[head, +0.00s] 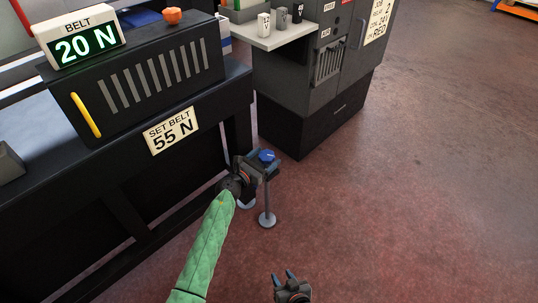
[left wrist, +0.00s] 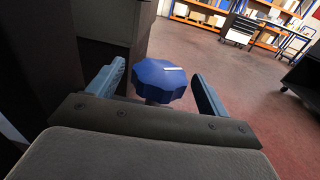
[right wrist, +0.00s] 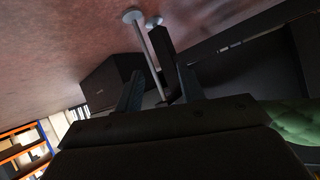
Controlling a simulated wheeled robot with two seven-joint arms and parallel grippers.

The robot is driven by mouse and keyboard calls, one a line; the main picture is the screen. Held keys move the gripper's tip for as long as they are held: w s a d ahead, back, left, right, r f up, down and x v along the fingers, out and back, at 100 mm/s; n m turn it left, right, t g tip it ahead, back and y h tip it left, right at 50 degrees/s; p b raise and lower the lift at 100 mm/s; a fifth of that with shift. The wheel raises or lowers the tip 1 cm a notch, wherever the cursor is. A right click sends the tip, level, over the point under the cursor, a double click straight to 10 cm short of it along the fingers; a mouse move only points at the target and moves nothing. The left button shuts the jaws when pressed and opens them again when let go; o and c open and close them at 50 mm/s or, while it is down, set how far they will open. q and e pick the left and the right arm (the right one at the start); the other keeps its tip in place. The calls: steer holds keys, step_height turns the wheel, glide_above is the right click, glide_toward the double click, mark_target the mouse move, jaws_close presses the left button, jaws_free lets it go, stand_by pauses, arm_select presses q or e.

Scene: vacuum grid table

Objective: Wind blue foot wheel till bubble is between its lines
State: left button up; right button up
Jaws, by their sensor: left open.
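The blue foot wheel (head: 267,156) is a lobed knob beside the dark machine frame. In the left wrist view the wheel (left wrist: 158,80) has a white mark on top and sits between my left gripper's two fingers. My left gripper (head: 262,166) is open, with a visible gap on at least the right side of the wheel. My right gripper (head: 284,275) is low in the head view, away from the wheel, its fingers apart and empty; they also show in the right wrist view (right wrist: 160,85). The bubble and its lines cannot be made out in any view.
A belt display (head: 84,45) reads 20 N above a plate (head: 171,130) reading SET BELT 55 N. A round metal foot (head: 267,220) stands on the floor below the wheel. A dark cabinet (head: 318,112) stands behind. The red floor (head: 430,190) to the right is clear.

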arm_select(q)
steer(key=shift+x, duration=1.3)
arm_select(e)
steer(key=shift+w+r+t, duration=0.3)
steer(key=shift+w+r, duration=0.2)
steer(key=shift+r, duration=0.25)
arm_select(q)
steer(key=shift+c, duration=0.5)
